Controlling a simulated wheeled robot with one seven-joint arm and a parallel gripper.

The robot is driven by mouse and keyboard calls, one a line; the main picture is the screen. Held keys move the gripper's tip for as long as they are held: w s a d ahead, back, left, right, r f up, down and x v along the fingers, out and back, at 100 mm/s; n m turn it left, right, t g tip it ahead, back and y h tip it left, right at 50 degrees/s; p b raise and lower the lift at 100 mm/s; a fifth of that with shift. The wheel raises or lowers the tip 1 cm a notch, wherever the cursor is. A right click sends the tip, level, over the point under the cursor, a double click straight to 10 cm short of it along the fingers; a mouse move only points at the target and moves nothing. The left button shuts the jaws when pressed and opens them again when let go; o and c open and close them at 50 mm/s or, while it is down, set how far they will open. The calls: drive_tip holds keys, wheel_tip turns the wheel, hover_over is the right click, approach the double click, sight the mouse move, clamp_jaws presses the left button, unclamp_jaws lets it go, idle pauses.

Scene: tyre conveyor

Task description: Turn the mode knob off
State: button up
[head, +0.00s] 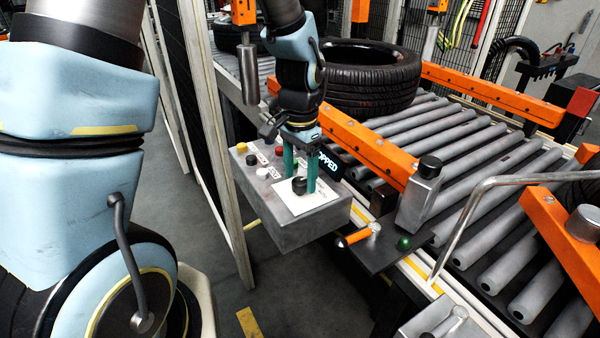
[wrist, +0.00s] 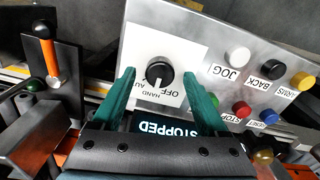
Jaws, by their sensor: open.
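The mode knob (head: 299,186) is a round black knob on a white plate on the grey control box (head: 300,232). In the wrist view the knob (wrist: 159,74) shows a pale mark pointing down the picture, seemingly toward the HAND label. The OFF label (wrist: 178,88) is to the right of HAND, and AUTO is partly hidden at the left. My gripper (head: 300,182) is open, with its teal fingers pointing down around the knob. In the wrist view the fingers (wrist: 158,73) are on either side of the knob, with visible gaps. Contact cannot be seen.
A display (wrist: 160,128) reads STOPPED. Several coloured buttons, including a white JOG button (wrist: 238,56), share the panel. An orange-handled lever (head: 355,237) is beside the box. The roller conveyor (head: 462,135) carries a black tyre (head: 370,78). A fence post stands left of the box.

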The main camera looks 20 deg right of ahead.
drive_tip(key=shift+f, duration=0.4)
drive_tip(key=shift+c, duration=0.3)
clamp_jaws()
